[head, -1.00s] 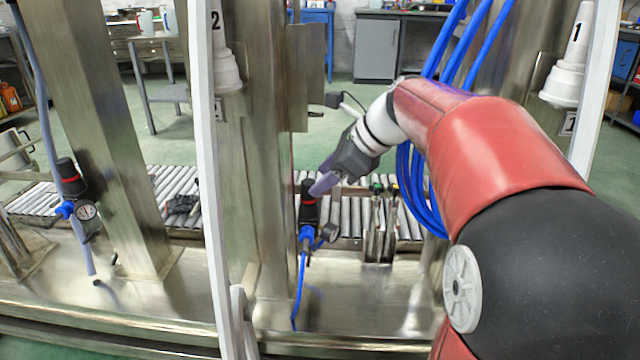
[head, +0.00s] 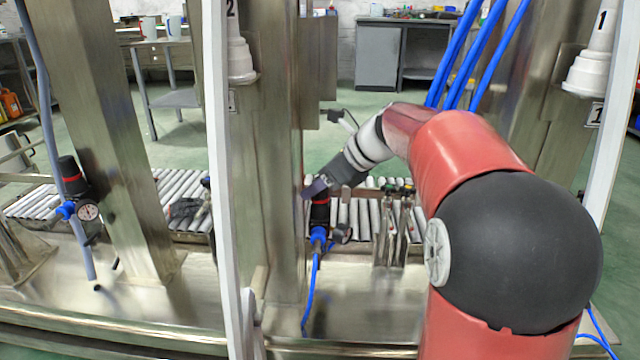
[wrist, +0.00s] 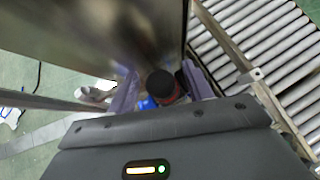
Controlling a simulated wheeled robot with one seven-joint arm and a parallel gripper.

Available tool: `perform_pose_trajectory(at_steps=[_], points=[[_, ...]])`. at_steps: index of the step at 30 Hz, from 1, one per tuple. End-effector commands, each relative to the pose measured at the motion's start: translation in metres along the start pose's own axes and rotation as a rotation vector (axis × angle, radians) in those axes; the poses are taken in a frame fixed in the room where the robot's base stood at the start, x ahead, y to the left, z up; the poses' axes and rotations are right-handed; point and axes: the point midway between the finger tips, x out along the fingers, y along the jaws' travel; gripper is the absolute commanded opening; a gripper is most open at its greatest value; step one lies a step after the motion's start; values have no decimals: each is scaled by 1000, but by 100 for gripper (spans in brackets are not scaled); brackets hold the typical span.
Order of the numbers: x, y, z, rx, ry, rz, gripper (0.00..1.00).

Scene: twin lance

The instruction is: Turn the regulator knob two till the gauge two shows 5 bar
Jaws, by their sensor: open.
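A regulator with a black knob and red ring (head: 320,212) stands on a blue fitting at the foot of the middle post. Its small gauge (head: 342,233) is turned away, so I cannot read it. My gripper (head: 316,188) is at the top of this knob, pointing down-left. In the wrist view the open fingers (wrist: 160,88) stand either side of the knob (wrist: 162,86); I cannot tell whether they touch it. A second, similar knob (head: 70,172) is at the left post; its white-faced gauge (head: 88,212) is too small to read. No number shows on either regulator.
The steel post (head: 268,150) rises close to the left of my gripper. Roller conveyors (head: 365,218) run behind. Metal clamps (head: 392,225) stand to the right. A blue hose (head: 311,285) hangs below the middle regulator. White lances bear the numbers 2 and 1.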

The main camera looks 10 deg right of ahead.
Motion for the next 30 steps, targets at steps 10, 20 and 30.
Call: perform_pose_trajectory(at_steps=[10, 20, 30], points=[[0, 0, 0, 0, 0, 0, 21], [-1, 0, 1, -9, 1, 11, 6], [-5, -1, 5, -126, 2, 134, 6]])
